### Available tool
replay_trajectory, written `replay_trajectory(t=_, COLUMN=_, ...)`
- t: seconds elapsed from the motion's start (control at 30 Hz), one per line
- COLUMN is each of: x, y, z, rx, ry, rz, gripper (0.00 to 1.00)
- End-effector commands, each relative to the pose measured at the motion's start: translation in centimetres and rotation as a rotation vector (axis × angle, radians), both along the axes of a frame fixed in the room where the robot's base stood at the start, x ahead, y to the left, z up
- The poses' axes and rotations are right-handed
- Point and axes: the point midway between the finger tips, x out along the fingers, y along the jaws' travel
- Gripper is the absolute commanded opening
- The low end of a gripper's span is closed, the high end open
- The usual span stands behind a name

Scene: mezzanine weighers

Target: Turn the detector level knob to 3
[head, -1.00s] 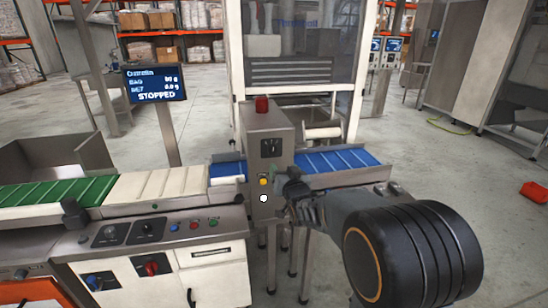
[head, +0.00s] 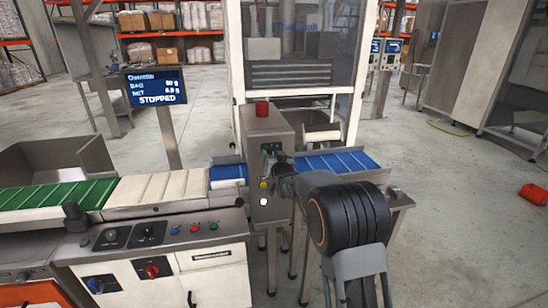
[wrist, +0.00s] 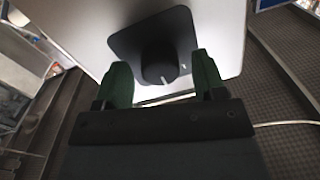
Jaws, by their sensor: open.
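The detector is a grey metal box (head: 256,132) with a red beacon (head: 262,109) on top, standing over the blue belt. Its level knob (wrist: 159,64) is a round black knob with a white pointer line on a dark plate (wrist: 124,43), seen close up in the wrist view. My gripper (wrist: 160,80) is open, with one green-padded finger on each side of the knob. I cannot tell whether the fingers touch it. In the head view, my gripper (head: 275,162) is at the box's front face and hides most of the knob. The scale numbers are not readable.
A yellow button (head: 263,184) and a white button (head: 264,201) sit below the knob. A blue belt (head: 335,161) runs right of the box. A control panel (head: 160,235) with knobs and buttons is at left. A screen (head: 156,85) reads STOPPED.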

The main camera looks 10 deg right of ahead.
Motion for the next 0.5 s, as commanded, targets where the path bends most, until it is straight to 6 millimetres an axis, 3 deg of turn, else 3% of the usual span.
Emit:
replay_trajectory(t=0.2, x=0.01, y=0.00, z=-0.02, rx=0.000, ry=0.000, rz=0.000, gripper=0.64)
replay_trajectory(t=0.5, x=-0.01, y=0.00, z=-0.01, rx=0.000, ry=0.001, rz=0.000, gripper=0.36)
